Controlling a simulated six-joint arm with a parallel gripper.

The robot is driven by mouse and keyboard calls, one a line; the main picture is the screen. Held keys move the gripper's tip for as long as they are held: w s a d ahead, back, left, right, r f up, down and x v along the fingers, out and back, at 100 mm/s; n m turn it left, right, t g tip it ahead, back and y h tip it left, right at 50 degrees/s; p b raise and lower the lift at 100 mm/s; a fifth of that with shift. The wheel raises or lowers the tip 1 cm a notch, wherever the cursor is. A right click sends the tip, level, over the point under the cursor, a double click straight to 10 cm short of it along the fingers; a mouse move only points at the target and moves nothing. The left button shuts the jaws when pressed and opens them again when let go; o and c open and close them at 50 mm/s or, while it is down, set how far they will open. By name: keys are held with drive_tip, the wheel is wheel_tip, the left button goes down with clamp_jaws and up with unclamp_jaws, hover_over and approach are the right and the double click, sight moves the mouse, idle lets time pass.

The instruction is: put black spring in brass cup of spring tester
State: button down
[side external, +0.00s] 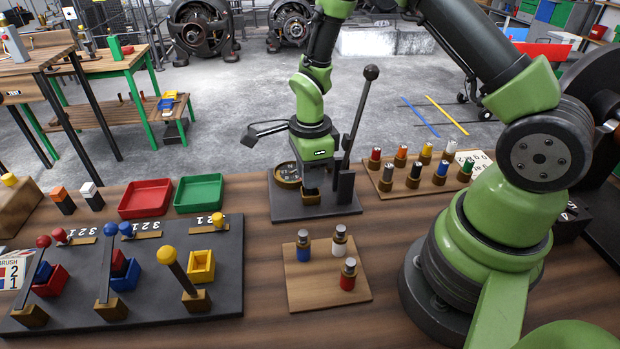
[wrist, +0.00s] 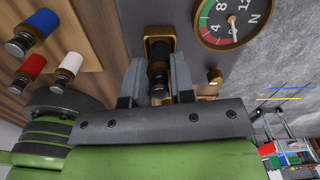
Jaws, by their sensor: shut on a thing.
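The spring tester (side external: 338,207) stands at the middle of the bench, with a dark plate, a tall black-knobbed lever and a dial gauge (wrist: 231,20). My gripper (side external: 311,180) points down over the tester. In the wrist view its grey fingers (wrist: 155,82) are shut on the black spring (wrist: 158,72). The brass cup (wrist: 160,42) shows right at the spring's far end, its square rim lined up with it. The spring overlaps the cup in this view; I cannot tell whether it is inside or just above. In the side view the fingers hide most of the spring.
A wooden board (side external: 325,293) in front holds blue, white and red capped cylinders. A rack (side external: 405,187) of several coloured ones stands right of the tester. Red (side external: 146,199) and green (side external: 199,194) trays lie left, behind a dark lever panel (side external: 230,290). The tester's lever (side external: 357,120) rises close beside my gripper.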

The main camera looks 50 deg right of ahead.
drive_tip(key=shift+f, duration=0.85)
drive_tip(key=shift+f, duration=0.15)
drive_tip(key=c, duration=1)
unclamp_jaws()
drive_tip(key=shift+o, duration=0.2)
